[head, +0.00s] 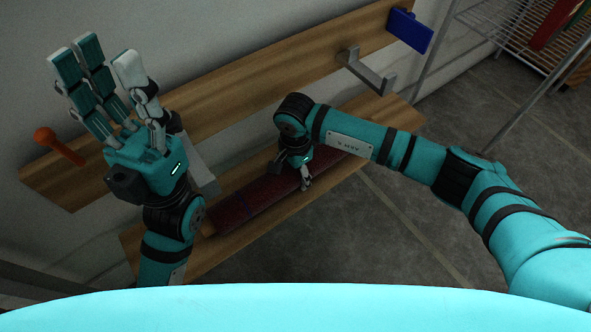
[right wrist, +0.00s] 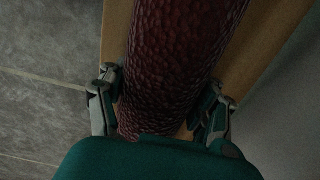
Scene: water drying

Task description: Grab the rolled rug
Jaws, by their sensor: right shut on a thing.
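The rolled rug (head: 258,200) is dark red and lies lengthwise on a low wooden bench (head: 215,264) against the wall. In the right wrist view the rug (right wrist: 179,50) runs between the fingers with a bumpy, shiny surface. My right gripper (head: 305,180) reaches down over the rug's middle and is shut on it, with one finger on each side in the right wrist view (right wrist: 163,100). My left gripper (head: 100,80) is raised by the wall at the left, fingers spread and open, empty and apart from the rug.
A wooden wall board (head: 255,85) holds an orange peg (head: 58,146), a grey metal hook (head: 368,72) and a blue block (head: 409,30). A wire rack (head: 515,35) stands at the top right. The grey tiled floor (head: 400,240) in front of the bench is clear.

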